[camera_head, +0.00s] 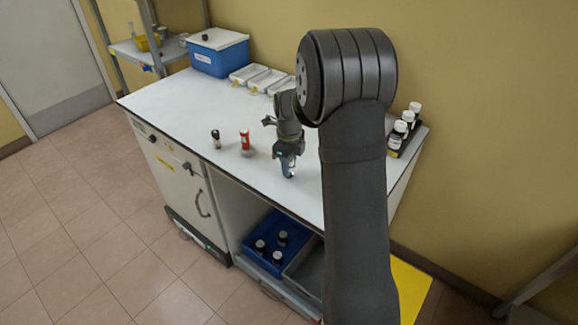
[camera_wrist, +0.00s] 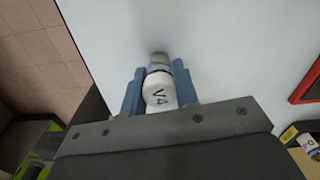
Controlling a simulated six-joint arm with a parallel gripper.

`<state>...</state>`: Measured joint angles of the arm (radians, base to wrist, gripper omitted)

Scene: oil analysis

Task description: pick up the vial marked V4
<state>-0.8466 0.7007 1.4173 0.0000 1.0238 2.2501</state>
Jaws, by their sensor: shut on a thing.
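The vial marked V4 (camera_wrist: 158,92) shows in the wrist view with its white cap facing the camera and the label "V4" readable on it. My gripper (camera_wrist: 160,80) has its two blue-grey fingers on either side of the vial, shut on it. In the head view my gripper (camera_head: 289,168) points down over the white bench top (camera_head: 185,105), near its front edge. The vial's lower end is partly hidden, and I cannot tell whether it touches the bench.
A dark-capped vial (camera_head: 215,138) and a red bottle (camera_head: 245,142) stand left of my gripper. White trays (camera_head: 265,80) and a blue box (camera_head: 217,57) are at the back. White-capped bottles (camera_head: 402,128) stand at the right end. A blue crate (camera_head: 282,240) with several vials sits below.

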